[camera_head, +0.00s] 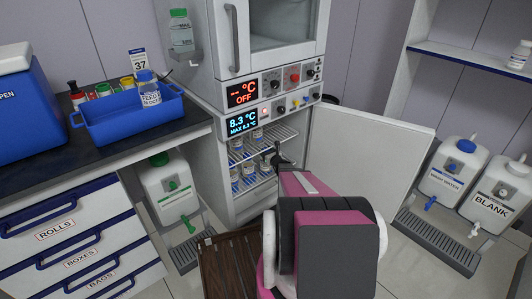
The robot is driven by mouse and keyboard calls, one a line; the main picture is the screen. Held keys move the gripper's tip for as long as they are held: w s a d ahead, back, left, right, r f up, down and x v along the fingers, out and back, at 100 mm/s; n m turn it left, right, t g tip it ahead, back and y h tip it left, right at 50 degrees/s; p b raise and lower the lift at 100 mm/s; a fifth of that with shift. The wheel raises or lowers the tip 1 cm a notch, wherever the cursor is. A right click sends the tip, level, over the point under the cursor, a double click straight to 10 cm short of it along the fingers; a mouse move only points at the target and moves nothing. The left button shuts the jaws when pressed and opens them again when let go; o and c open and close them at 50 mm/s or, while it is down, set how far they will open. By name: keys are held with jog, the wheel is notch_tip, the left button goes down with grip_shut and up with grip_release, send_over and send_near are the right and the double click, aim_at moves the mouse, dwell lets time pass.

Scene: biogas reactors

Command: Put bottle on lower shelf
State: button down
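The open lower cabinet with the 8.3 °C display has an upper wire shelf (264,146) and a lower wire shelf (256,182). Small bottles (236,146) stand on the upper shelf and more bottles (248,170) stand on the lower one. A blue-capped, labelled bottle (150,92) stands in the blue tray (120,130) on the counter. Which bottle the task means is not clear. My gripper (274,158) is at the right side of the cabinet opening, in front of the shelves. My arm hides part of the interior. I cannot tell whether the fingers are open or hold anything.
The white cabinet door (365,160) stands open to the right of my arm. An upper cabinet (280,30) sits above. Drawers (70,240) and a green-capped canister (172,190) are at left.

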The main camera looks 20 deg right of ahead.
jog(key=shift+f, duration=0.1)
jog(key=shift+c, duration=2.3)
grip_release()
jog(key=shift+s, duration=0.15)
jog(key=v, duration=1.1)
jog(key=shift+s+d, duration=0.2)
jog(key=shift+s, duration=0.15)
